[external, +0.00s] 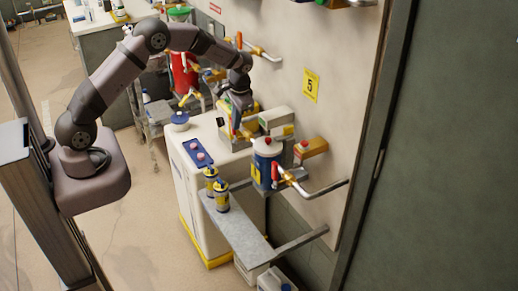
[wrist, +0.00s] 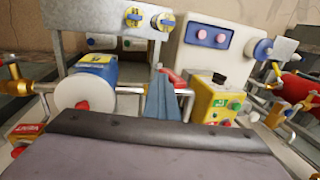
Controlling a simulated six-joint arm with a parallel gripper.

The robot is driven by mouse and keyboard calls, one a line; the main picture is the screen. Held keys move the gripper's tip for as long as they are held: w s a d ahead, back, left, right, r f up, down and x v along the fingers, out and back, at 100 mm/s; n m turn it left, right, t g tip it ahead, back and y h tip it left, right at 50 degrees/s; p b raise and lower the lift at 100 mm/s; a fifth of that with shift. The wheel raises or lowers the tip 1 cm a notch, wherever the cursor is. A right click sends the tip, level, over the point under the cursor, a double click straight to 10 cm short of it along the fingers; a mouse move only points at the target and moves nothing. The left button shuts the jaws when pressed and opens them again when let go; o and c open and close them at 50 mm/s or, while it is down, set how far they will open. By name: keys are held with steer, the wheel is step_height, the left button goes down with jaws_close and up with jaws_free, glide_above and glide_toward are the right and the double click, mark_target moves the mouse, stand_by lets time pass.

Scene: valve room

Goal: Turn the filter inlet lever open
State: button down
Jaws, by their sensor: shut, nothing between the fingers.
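The filter is a blue cylinder with a white cap (external: 266,165), right of and below my gripper in the external view. In the wrist view its blue body (wrist: 100,75) lies left of the fingers, and a pale pipe (wrist: 130,90) runs from it towards them. My gripper (external: 236,122) points down near the pipework beside the filter. In the wrist view my gripper (wrist: 165,97) is shut and holds nothing. A red lever-like piece (wrist: 178,80) shows just behind the fingers, partly hidden. I cannot tell whether it is the inlet lever or whether the fingers touch it.
A yellow box with buttons (wrist: 215,100) stands right of the fingers. A brass valve (wrist: 18,87) is at the far left. The wall with a yellow sign (external: 311,85) stands close behind.

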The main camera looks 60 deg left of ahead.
steer(key=shift+a+r+h+p, duration=0.15)
steer(key=shift+a+h+p, duration=0.65)
steer(key=shift+a+h, duration=0.35)
steer(key=shift+a+f+h, duration=0.25)
steer(key=shift+a+h, duration=0.6)
steer(key=shift+h, duration=0.1)
steer(key=a+f+h+b, duration=0.2)
steer(key=a+f+b, duration=0.4)
steer(key=a, duration=0.1)
steer(key=shift+s, duration=0.2)
steer(key=shift+s+f+b, duration=0.1)
steer(key=shift+f+b, duration=0.1)
steer(key=shift+b, duration=0.1)
steer(key=v, duration=0.8)
steer(key=shift+w+d+r, duration=0.2)
steer(key=shift+r, duration=0.05)
